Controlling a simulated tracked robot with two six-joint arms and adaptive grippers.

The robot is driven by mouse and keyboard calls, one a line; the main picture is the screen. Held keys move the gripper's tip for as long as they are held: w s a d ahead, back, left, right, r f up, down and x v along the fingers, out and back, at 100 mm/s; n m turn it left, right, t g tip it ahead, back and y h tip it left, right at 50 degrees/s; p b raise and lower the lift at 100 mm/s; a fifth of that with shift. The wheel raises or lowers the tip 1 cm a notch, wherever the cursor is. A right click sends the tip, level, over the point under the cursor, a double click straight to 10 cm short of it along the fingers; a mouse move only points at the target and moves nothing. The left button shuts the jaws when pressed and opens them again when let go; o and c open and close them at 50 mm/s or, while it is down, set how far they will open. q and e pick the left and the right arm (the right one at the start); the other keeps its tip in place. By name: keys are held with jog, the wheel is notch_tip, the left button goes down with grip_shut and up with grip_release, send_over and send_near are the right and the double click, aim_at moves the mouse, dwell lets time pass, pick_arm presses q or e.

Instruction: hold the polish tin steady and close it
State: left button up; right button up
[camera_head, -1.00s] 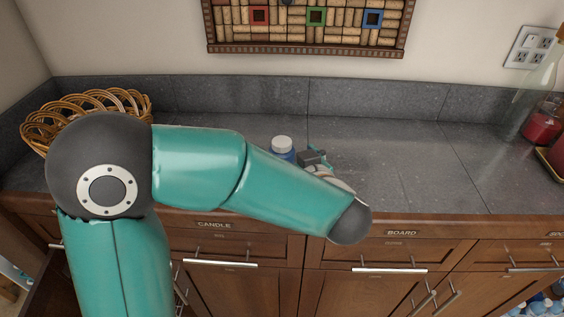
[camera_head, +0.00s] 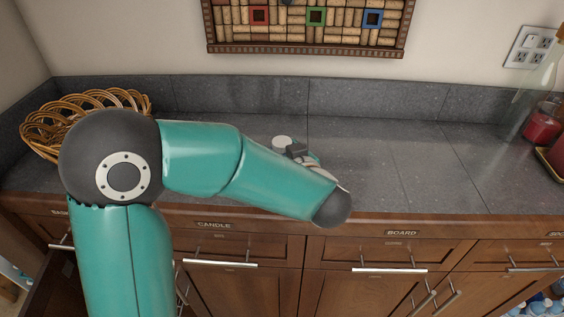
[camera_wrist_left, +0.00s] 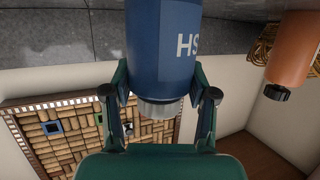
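I cannot make out a polish tin in either view. A blue bottle with white lettering (camera_wrist_left: 165,45) stands close in the left wrist view, which is turned upside down. Its pale cap (camera_head: 281,142) shows behind my left forearm in the head view, with the body mostly hidden. My left gripper (camera_wrist_left: 160,85) has its fingers spread on both sides of the bottle; whether they touch it I cannot tell. In the head view my left gripper (camera_head: 300,152) is partly hidden by the wrist. My right gripper is not in view.
An orange-brown bottle with a black cap (camera_wrist_left: 290,55) is beside the blue one in the wrist view. A wicker basket (camera_head: 85,105) sits at the left of the grey counter (camera_head: 400,165). A red jar (camera_head: 541,122) stands far right. The counter's middle right is clear.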

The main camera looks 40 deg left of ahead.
pick_arm(q)
jog(key=c, duration=0.5)
notch_tip(320, 180, up, 20)
jog(key=p, duration=0.3)
jog(key=shift+p, duration=0.35)
jog(key=o, duration=0.8)
grip_shut()
